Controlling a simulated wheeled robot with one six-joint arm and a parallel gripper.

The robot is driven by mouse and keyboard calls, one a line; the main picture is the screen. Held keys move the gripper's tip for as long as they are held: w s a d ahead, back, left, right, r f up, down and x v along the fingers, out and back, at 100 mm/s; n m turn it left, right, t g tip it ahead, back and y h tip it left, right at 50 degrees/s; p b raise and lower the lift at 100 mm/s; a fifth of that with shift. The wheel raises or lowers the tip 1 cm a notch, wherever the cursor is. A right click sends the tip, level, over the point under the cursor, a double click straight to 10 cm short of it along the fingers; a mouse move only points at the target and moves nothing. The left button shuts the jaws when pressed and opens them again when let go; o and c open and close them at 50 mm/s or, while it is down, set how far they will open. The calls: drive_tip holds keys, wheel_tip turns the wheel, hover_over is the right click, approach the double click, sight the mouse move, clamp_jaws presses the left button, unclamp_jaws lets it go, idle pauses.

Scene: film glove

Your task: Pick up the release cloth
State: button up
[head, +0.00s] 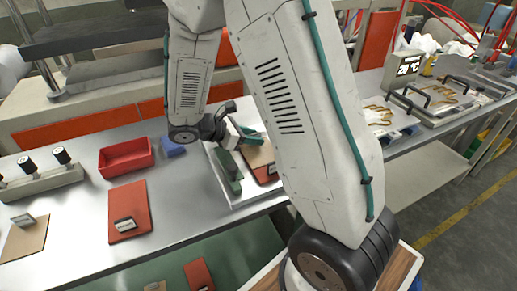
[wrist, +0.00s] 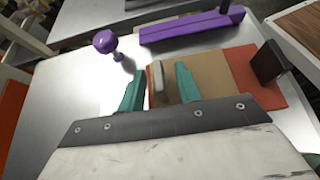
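A tan sheet, which looks like the release cloth (wrist: 213,72), lies partly over a red sheet (wrist: 270,85) on a pale metal surface in the wrist view. A small upright beige-grey block (wrist: 157,76) stands at the tan sheet's left part. My gripper (wrist: 160,68) is open, with one teal finger on each side of this block and a visible gap on both sides. I cannot tell how high the fingers are. In the head view, my arm hides part of the tan sheet (head: 260,155), and a teal finger shows above it.
In the wrist view, a purple bar (wrist: 192,27) lies beyond the sheet, a purple knob (wrist: 104,40) stands left, and a dark block (wrist: 268,62) stands right. In the head view, a red bin (head: 126,157) and a red board (head: 128,211) are on the bench left.

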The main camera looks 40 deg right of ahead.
drive_tip(key=shift+s+d+f, duration=0.1)
drive_tip(key=shift+d+f, duration=0.2)
drive_tip(key=shift+d, duration=0.15)
clamp_jaws()
drive_tip(key=shift+r, duration=0.15)
